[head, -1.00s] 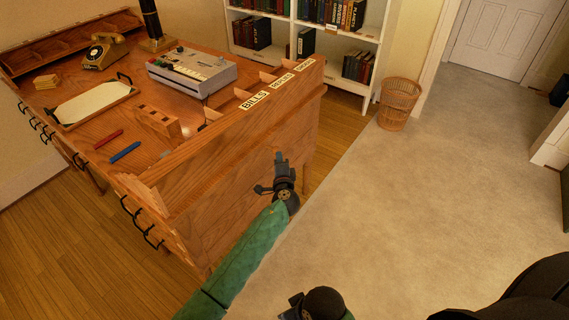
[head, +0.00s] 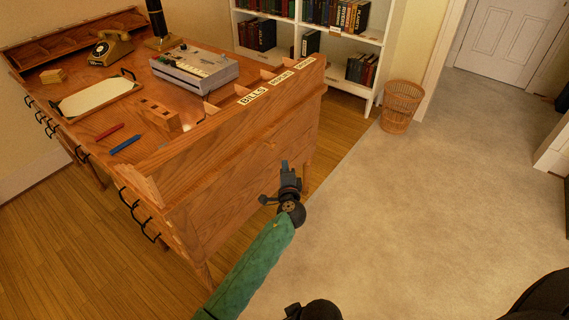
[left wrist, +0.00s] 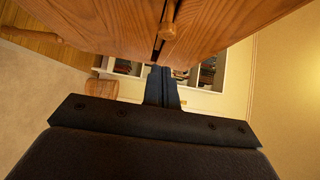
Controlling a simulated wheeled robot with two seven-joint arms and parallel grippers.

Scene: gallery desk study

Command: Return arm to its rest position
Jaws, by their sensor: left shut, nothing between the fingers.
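My left gripper (head: 286,170) is in front of the side panel of the wooden desk (head: 235,165) in the head view, off the desktop. Its green-sleeved arm comes up from the bottom of the picture. In the left wrist view the fingers (left wrist: 162,86) are together and empty, with the desk's wood and a round wooden knob (left wrist: 168,31) above them. A gap between gripper and desk cannot be judged exactly. My right gripper does not show in either view.
On the desk are a telephone (head: 109,49), a grey machine (head: 194,66), a tray (head: 97,97), a red pen (head: 110,132) and a blue pen (head: 125,146). A wicker basket (head: 401,106) stands by the bookshelf (head: 285,40). Carpet (head: 430,210) right of the desk is clear.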

